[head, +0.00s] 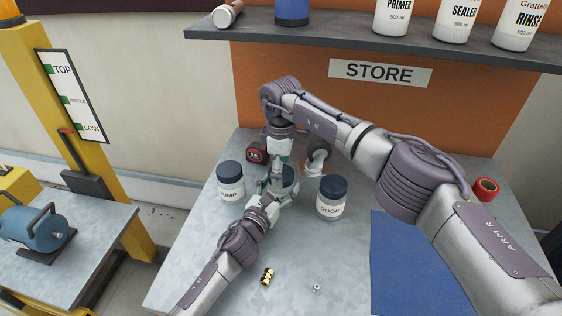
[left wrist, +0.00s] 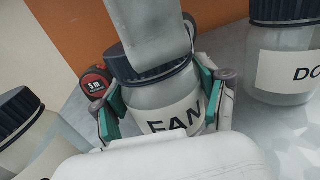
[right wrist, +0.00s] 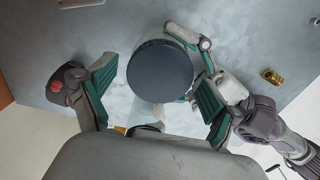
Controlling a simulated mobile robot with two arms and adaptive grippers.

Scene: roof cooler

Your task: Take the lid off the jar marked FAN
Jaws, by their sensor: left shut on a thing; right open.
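The jar marked FAN (left wrist: 150,97) stands on the bench, a clear jar with its dark ribbed lid (right wrist: 160,70) on top. My left gripper (left wrist: 163,108) is shut around the jar's body, with teal pads on both sides of the label. In the head view the jar (head: 288,175) is partly hidden by my arms. My right gripper (right wrist: 155,92) is open above the lid, pointing down, with its pads on either side of the lid and gaps between. In the left wrist view a grey part of the right gripper covers some of the lid.
The PUMP jar (head: 230,182) stands left of the FAN jar and the DOOR jar (head: 331,198) right. A red tape measure (head: 256,152) lies behind. A brass fitting (head: 267,276), a small nut (head: 316,288) and a blue mat (head: 410,265) are in front. The shelf (head: 350,38) overhangs the back.

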